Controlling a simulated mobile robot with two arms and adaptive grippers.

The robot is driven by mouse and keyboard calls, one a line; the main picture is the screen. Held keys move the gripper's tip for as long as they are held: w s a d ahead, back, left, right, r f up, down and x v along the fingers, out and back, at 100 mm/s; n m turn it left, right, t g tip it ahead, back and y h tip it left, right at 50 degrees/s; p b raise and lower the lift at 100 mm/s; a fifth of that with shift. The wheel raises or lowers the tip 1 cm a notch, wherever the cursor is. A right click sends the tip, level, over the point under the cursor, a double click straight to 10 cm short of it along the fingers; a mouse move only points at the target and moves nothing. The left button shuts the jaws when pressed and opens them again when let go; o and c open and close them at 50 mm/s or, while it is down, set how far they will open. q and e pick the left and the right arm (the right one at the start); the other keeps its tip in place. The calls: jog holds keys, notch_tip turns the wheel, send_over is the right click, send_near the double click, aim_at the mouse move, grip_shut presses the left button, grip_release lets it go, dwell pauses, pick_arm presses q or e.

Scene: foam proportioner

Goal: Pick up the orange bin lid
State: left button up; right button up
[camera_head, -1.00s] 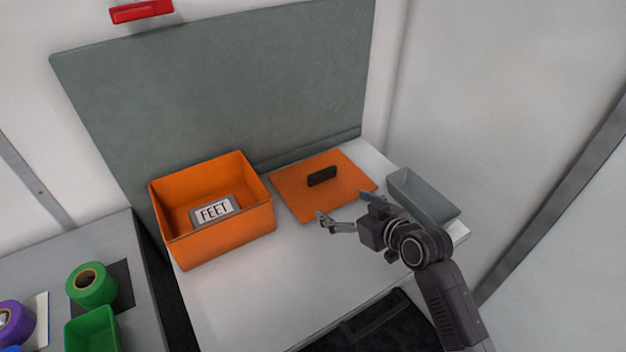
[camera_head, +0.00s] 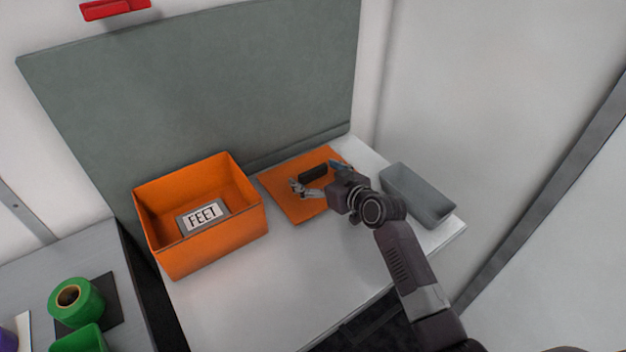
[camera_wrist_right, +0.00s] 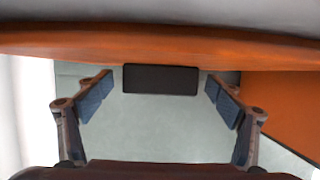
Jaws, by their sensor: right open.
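The orange bin lid (camera_head: 283,189) lies flat on the white table, with a black block handle (camera_head: 313,174) standing on it. My right gripper (camera_head: 313,178) is over the lid, open, with its fingers at either side of the handle in the head view. In the right wrist view the open gripper (camera_wrist_right: 157,100) has its blue-padded fingers apart, and the dark handle (camera_wrist_right: 160,79) shows between them, near the fingertips. The lid is an orange band (camera_wrist_right: 160,46) across the top there. My left gripper is not in view.
The open orange bin (camera_head: 215,248) with a FEET label (camera_head: 203,214) inside stands left of the lid. A grey tray (camera_head: 420,196) is to the right. The white table (camera_head: 270,300) is clear at the front. A grey panel (camera_head: 200,85) rises behind.

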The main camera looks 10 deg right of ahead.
jog(key=shift+w+a+f, duration=0.15)
jog(key=shift+w, duration=0.15)
jog(key=c, duration=1.3)
jog(key=shift+c, duration=0.3)
